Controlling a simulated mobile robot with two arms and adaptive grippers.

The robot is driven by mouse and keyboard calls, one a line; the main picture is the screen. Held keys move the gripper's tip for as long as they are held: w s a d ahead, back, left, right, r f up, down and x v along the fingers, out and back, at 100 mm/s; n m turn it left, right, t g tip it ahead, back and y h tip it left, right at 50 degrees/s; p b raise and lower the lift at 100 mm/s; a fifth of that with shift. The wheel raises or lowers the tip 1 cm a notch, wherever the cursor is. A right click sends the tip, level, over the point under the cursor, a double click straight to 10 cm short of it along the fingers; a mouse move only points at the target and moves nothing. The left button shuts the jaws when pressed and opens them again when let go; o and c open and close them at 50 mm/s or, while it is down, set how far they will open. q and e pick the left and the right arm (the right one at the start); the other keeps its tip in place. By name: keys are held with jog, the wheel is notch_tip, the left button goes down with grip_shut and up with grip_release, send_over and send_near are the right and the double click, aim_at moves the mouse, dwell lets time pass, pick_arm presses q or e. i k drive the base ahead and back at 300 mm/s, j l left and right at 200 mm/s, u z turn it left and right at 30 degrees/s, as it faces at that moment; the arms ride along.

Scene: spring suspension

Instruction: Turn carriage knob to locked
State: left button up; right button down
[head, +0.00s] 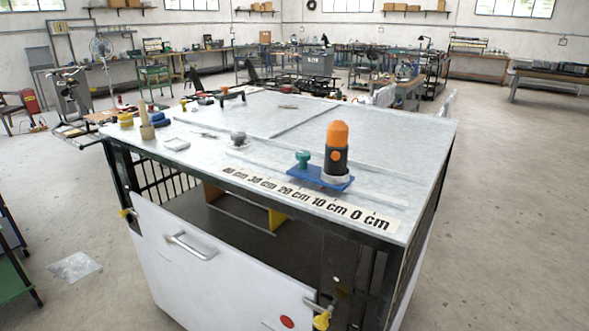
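A blue carriage plate (333,183) sits on the grey-white tabletop (400,140), behind the 10 cm and 0 cm marks of a printed scale (330,207). A green knob (303,161) stands on the plate's left end. An upright black device with an orange top (337,136) stands on its right end. I cannot tell from here whether the knob is locked. A grey round knob-like part (238,138) stands further left on the tabletop, apart from the carriage. Neither of my grippers is in view.
A white front panel (210,270) with a metal handle (190,246) hangs below an open bay. Yellow tape, a wooden-handled tool and a small white block (176,144) lie at the table's left end. Open concrete floor lies right of the table.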

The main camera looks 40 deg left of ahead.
aim_at(303, 156)
jog(key=u, duration=1.05)
